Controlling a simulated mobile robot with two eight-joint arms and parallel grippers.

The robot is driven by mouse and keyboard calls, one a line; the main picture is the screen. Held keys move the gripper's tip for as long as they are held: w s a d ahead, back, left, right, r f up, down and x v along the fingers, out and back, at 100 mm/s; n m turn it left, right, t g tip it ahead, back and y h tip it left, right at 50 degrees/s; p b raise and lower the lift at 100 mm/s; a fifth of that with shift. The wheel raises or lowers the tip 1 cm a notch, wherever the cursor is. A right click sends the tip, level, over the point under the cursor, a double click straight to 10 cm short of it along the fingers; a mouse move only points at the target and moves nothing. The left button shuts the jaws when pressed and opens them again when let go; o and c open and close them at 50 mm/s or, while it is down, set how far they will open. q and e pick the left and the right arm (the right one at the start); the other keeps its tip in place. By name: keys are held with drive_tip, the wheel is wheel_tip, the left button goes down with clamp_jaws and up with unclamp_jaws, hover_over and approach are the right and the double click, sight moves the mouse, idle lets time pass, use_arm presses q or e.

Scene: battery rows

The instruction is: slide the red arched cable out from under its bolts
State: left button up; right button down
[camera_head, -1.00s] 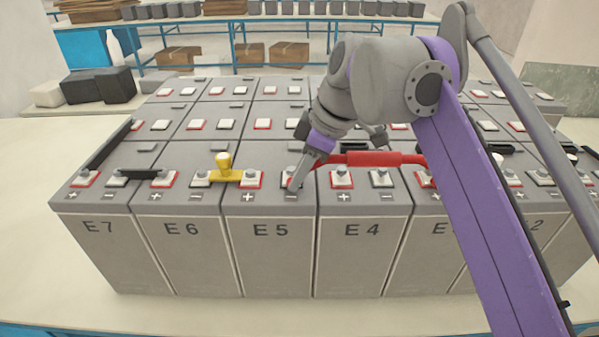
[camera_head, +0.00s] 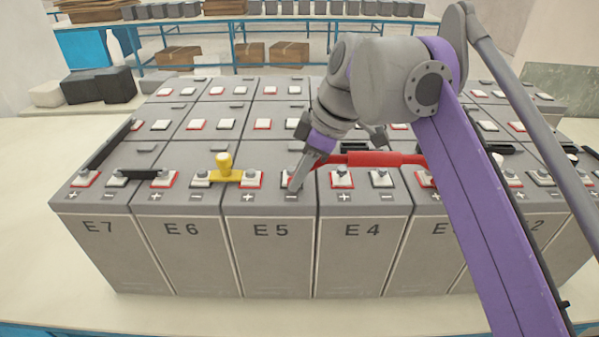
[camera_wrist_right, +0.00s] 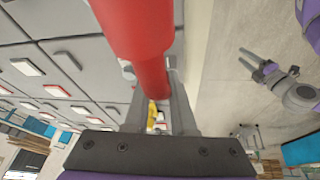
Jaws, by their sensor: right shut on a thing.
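The red arched cable (camera_head: 368,159) spans above battery E4 in the head view. Its left end is at the E5 minus bolt, largely behind my gripper. Its right end passes behind my purple arm, near E3. My right gripper (camera_head: 296,183) reaches down at the E5 minus terminal and is shut on the cable. In the right wrist view the thick red cable (camera_wrist_right: 137,30) runs down between the fingers of this gripper (camera_wrist_right: 160,108). My left gripper (camera_wrist_right: 248,61) shows at the right of that view, with its two fingers apart and empty, away from the cable.
A yellow link with a knob (camera_head: 224,170) joins E6 and E5. A black link (camera_head: 140,174) joins E7 and E6, and another black bar (camera_head: 108,147) runs backward on E7. Further battery rows stand behind. The pale table front (camera_head: 200,312) is clear.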

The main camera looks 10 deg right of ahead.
drive_tip(key=shift+r+p, duration=0.1)
drive_tip(key=shift+p, duration=0.25)
idle(0.7)
drive_tip(key=shift+s+a, duration=0.25)
drive_tip(key=shift+s, duration=0.75)
drive_tip(key=shift+s+a, duration=0.2)
drive_tip(key=shift+s, duration=0.8)
drive_tip(key=shift+s+f, duration=0.1)
drive_tip(key=shift+f, duration=0.35)
idle(0.3)
drive_tip(key=c, duration=0.7)
unclamp_jaws()
drive_tip(key=shift+o, duration=0.2)
